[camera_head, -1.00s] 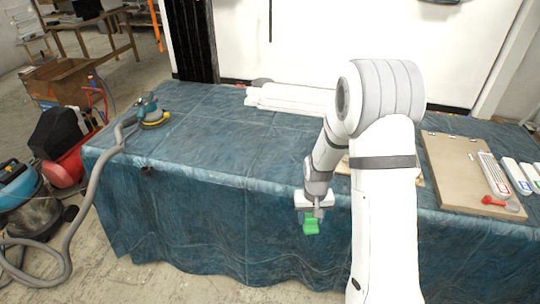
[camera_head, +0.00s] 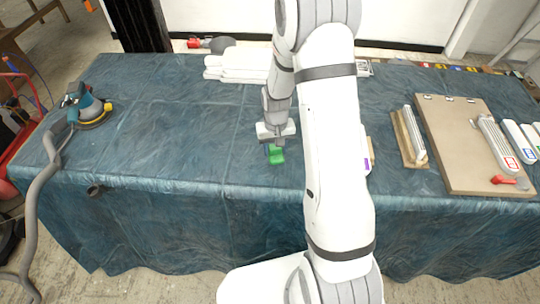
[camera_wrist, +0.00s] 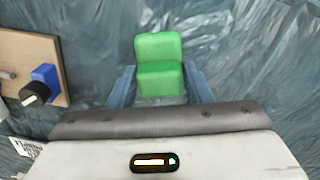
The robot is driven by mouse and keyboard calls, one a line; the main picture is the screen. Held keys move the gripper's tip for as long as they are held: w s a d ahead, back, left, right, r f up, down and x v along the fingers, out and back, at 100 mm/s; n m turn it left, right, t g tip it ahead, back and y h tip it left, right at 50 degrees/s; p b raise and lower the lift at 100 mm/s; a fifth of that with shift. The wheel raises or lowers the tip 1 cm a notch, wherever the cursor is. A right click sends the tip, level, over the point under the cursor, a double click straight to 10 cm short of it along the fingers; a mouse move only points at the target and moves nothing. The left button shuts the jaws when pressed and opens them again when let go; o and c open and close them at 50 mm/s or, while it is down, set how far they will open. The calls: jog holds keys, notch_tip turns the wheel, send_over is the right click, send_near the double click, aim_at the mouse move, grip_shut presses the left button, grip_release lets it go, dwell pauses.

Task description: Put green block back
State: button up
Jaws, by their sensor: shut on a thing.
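The green block (camera_head: 276,155) is at the end of my arm, over the front part of the cloth-covered table (camera_head: 160,140). In the wrist view the green block (camera_wrist: 159,66) has a stepped shape, with a raised far part. It sits between the two fingers of my gripper (camera_wrist: 160,84), which is shut on it. In the head view my gripper (camera_head: 275,142) points down with the block below it. I cannot tell whether the block touches the cloth.
A sander (camera_head: 88,106) with a hose stands at the left. White rolls (camera_head: 238,66) lie at the back. A wooden board (camera_head: 465,130) with white tubes is at the right. A blue and black item (camera_wrist: 43,84) lies on a board in the wrist view. Cloth left of my gripper is clear.

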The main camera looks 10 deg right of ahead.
aim_at(273, 154)
jog(key=shift+a, duration=0.3)
jog(key=shift+w+r+b, duration=0.2)
jog(key=shift+b, duration=0.4)
jog(key=r+m+b, duration=0.1)
jog(key=r+b, duration=0.1)
jog(key=r+m+b, duration=0.1)
jog(key=r, duration=0.1)
jog(key=r+m+b, duration=0.1)
jog(key=r+b, duration=0.1)
jog(key=shift+s+a+r+b, duration=0.1)
jog(key=shift+s+r+b, duration=0.05)
jog(key=shift+s+b, duration=0.2)
jog(key=shift+f, duration=0.25)
notch_tip(273, 154, down, 9)
jog(key=shift+r, duration=0.15)
jog(key=shift+f, duration=0.2)
jog(key=o, duration=1)
jog(key=shift+r, duration=0.1)
